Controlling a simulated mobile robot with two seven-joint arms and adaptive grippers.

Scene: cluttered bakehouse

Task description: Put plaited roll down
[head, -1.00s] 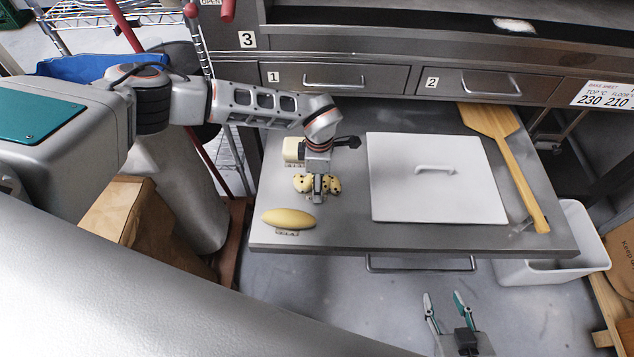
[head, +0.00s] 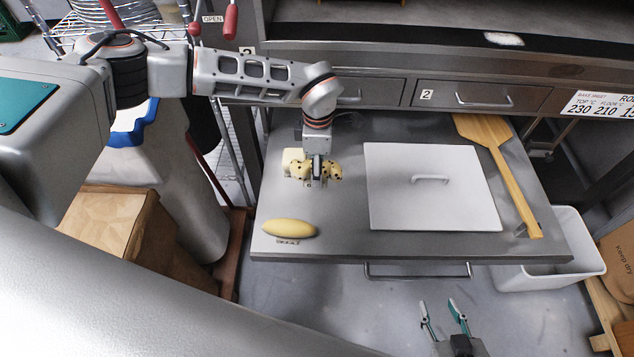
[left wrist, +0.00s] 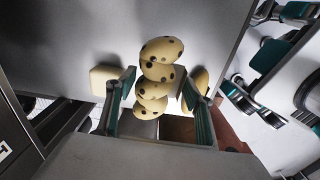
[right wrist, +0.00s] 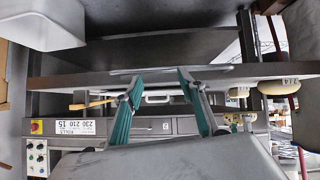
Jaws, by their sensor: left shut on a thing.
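The plaited roll (head: 331,171), pale with dark spots, is between the fingers of my left gripper (head: 317,184) over the left part of the grey table (head: 345,240). In the left wrist view, the plaited roll (left wrist: 155,72) shows as a row of spotted lobes between the two teal-lined fingers. My left gripper is shut on it. I cannot tell whether the roll touches the table. My right gripper (head: 443,318) is open and empty in front of the table's front edge; its spread fingers also show in the right wrist view (right wrist: 160,74).
A long yellow roll (head: 289,228) lies at the table's front left. A pale square roll (head: 291,158) stands just behind and left of the plaited roll. A white lidded panel with a handle (head: 432,205) covers the middle. A wooden peel (head: 510,180) lies at the right.

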